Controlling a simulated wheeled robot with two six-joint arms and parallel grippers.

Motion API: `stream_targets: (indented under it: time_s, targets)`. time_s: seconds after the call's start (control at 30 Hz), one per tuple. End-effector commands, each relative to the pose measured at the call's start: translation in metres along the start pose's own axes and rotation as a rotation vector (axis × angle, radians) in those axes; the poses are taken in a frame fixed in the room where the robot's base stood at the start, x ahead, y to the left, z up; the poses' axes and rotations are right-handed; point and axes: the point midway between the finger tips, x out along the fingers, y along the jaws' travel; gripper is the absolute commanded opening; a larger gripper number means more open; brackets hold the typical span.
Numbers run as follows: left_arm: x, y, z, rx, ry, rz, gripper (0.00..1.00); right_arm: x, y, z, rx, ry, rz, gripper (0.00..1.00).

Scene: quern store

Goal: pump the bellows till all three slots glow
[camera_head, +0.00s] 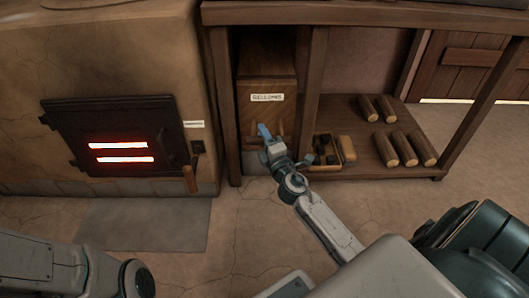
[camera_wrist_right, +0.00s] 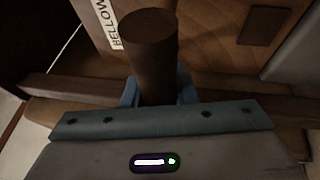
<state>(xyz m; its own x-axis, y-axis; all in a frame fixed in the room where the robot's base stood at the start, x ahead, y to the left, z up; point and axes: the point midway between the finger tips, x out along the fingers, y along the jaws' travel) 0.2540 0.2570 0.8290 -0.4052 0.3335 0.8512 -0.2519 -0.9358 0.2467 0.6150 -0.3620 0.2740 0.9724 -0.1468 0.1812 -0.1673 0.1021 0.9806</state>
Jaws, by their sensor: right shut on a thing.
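The bellows (camera_head: 266,72) is a wooden box with a "BELLOWS" label, standing in a bay beside the stove. My right gripper (camera_head: 274,138) is at its lower front. In the right wrist view my right gripper (camera_wrist_right: 158,94) is shut on the round brown bellows handle (camera_wrist_right: 149,50), one blue finger on each side. The black stove door (camera_head: 116,112) shows two glowing red-white slots, an upper one (camera_head: 118,145) and a lower one (camera_head: 125,159). No third glowing slot shows. Only part of my left arm shows at bottom left; its gripper is out of view.
A wooden-handled lever (camera_head: 190,178) hangs right of the stove door. A low shelf (camera_head: 365,160) holds several short logs (camera_head: 391,149) and a small box of dark pieces (camera_head: 324,150) with a tan block (camera_head: 347,148). A grey mat (camera_head: 145,224) lies before the stove.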

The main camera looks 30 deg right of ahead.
Motion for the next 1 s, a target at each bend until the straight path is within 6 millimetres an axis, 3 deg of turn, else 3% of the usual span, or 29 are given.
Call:
stream_targets:
  time_s: [0.1,0.2,0.57,0.6,0.7,1.0]
  targets:
    - [-0.004,-0.001,-0.002,0.000,-0.001,0.000,0.41,0.023,-0.006,0.009,-0.002,0.001,0.001,0.00]
    - [-0.005,-0.002,-0.003,-0.001,-0.001,0.000,0.41,0.033,-0.008,0.013,-0.001,0.001,0.000,0.00]
    - [-0.005,-0.002,-0.002,-0.001,-0.001,0.000,0.41,0.036,-0.008,0.015,0.000,0.000,-0.001,0.00]
    - [-0.005,-0.002,-0.002,-0.001,-0.001,0.000,0.41,0.036,-0.008,0.015,0.000,0.000,-0.001,0.31]
    - [-0.005,-0.002,-0.002,-0.001,-0.001,0.000,0.41,0.035,-0.008,0.015,0.000,0.000,-0.001,0.47]
    - [-0.005,-0.002,-0.003,-0.001,-0.001,0.000,0.41,0.034,-0.008,0.015,0.000,0.000,-0.001,0.47]
